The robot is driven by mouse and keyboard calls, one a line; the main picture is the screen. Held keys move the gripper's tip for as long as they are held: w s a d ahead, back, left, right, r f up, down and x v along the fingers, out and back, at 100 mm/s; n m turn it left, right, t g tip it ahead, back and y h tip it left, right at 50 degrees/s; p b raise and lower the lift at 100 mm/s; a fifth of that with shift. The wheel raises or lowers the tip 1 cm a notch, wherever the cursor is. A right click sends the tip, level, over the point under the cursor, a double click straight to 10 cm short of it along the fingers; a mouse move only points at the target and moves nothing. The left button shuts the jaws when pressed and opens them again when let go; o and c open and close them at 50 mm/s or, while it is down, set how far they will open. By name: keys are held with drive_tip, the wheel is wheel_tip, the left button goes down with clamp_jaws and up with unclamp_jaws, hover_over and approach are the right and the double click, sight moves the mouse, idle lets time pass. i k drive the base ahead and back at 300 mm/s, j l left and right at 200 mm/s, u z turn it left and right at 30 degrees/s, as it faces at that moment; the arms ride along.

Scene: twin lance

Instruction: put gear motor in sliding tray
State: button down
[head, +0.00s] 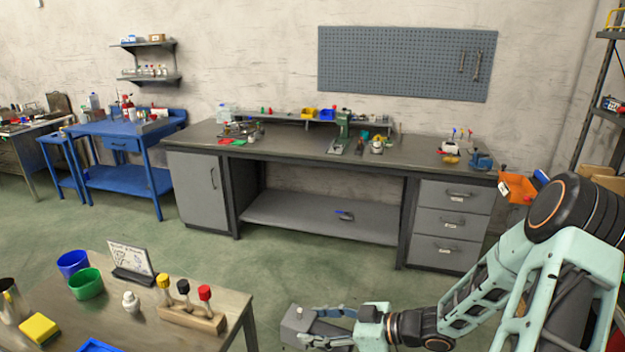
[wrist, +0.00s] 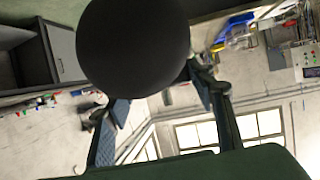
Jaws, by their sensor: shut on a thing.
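My gripper (head: 318,327) is low in the head view, to the right of the near table. It is shut on a grey blocky thing, probably the gear motor (head: 298,318). In the wrist view the held thing (wrist: 133,45) shows as a dark round end between the two fingers and hides much of the view beyond. No sliding tray can be made out for certain. A blue tray-like thing (head: 100,346) is cut off by the bottom edge of the head view.
The near table (head: 140,336) holds a blue cup (head: 73,264), a green cup (head: 86,284), a yellow block (head: 39,328) and a wooden rack (head: 190,318). The long workbench (head: 290,142) stands behind, with drawers (head: 450,222). Green floor lies open between.

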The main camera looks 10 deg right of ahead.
sight(517, 183)
drive_tip(key=i+l+z, duration=0.2)
drive_tip(key=i+l, duration=0.2)
drive_tip(key=i+l+z, duration=0.2)
drive_tip(key=i, duration=0.25)
drive_tip(key=i+l+z, duration=0.2)
drive_tip(key=i+l, duration=0.15)
drive_tip(key=i+l+z, duration=0.25)
drive_tip(key=i, duration=0.35)
drive_tip(key=i+l+z, duration=0.1)
drive_tip(key=i+l, duration=0.15)
drive_tip(key=i, duration=0.25)
drive_tip(key=i+l+z, duration=0.15)
drive_tip(key=i, duration=0.3)
